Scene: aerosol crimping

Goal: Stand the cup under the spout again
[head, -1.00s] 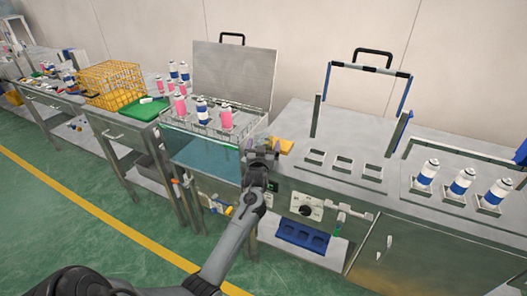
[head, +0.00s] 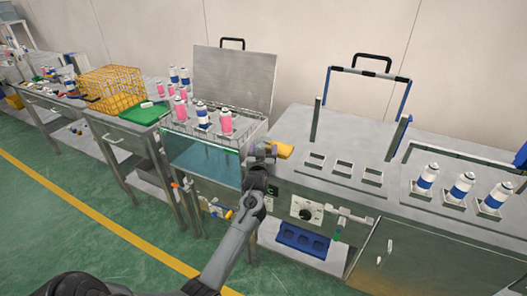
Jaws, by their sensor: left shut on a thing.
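My left gripper (head: 267,151) is at the front edge of the steel bench, right of the water tank. It is shut on a small yellow-orange piece, which looks like the cup (head: 285,151). The cup lies tilted on its side, pointing right, and the gripper hides part of it. I cannot tell whether it touches the bench top. No spout can be made out clearly; small fittings (head: 218,208) show on the front below the tank. My right gripper is not in view.
The water tank (head: 203,164) has a rack of pink and white cans and a raised lid (head: 235,80). Right of the gripper are square bench openings (head: 343,167) and several white-blue cans (head: 462,186). A blue tray (head: 302,240) sits below. A yellow basket (head: 112,88) stands at left.

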